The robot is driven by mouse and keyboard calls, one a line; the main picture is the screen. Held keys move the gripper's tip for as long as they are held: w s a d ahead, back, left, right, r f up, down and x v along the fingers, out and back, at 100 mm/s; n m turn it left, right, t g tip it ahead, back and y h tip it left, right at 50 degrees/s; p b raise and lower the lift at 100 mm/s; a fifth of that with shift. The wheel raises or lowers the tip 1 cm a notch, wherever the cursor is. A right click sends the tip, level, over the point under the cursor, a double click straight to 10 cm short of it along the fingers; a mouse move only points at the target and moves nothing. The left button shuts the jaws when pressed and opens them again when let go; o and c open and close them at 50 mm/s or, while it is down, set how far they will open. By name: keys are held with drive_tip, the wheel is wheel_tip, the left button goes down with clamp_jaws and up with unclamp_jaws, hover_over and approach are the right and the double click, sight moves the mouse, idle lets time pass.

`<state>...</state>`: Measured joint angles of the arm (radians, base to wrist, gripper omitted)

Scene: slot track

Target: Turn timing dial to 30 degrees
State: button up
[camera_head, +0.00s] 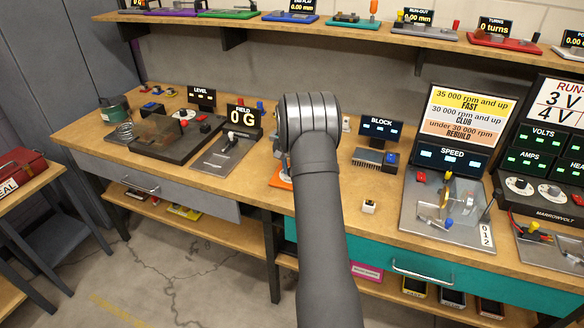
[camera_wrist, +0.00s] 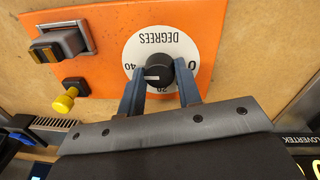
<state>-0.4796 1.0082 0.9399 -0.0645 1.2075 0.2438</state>
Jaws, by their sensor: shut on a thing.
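The timing dial is a white disc (camera_wrist: 152,42) marked DEGREES, upside down in the wrist view, with 0 at right, 20 at the bottom and 40 at left. Its black knob (camera_wrist: 160,68) has a short white pointer mark at its lower left, roughly between 20 and 40; the exact reading is hard to tell. My gripper (camera_wrist: 161,72) has its two blue fingers on either side of the knob, shut on it. The dial sits on an orange plate (camera_wrist: 98,22); only an edge of that plate (camera_head: 281,180) shows in the head view.
In the head view, the BLOCK display (camera_head: 381,130) and a SPEED station (camera_head: 450,160) stand to the right. The FIELD station (camera_head: 240,125) is to the left.

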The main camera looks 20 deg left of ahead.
drive_tip(key=shift+n, duration=0.3)
drive_tip(key=n, duration=0.3)
drive_tip(key=shift+n, duration=0.3)
drive_tip(key=n, duration=0.4)
drive_tip(key=shift+r+n+t, duration=0.1)
drive_tip(key=shift+n+t, duration=0.2)
drive_tip(key=o, duration=1)
drive_tip(key=shift+c, duration=0.2)
wheel_tip(320, 180, up, 17)
drive_tip(key=s, duration=0.1)
drive_tip(key=shift+a+r, duration=0.15)
drive_tip(key=shift+a, duration=0.1)
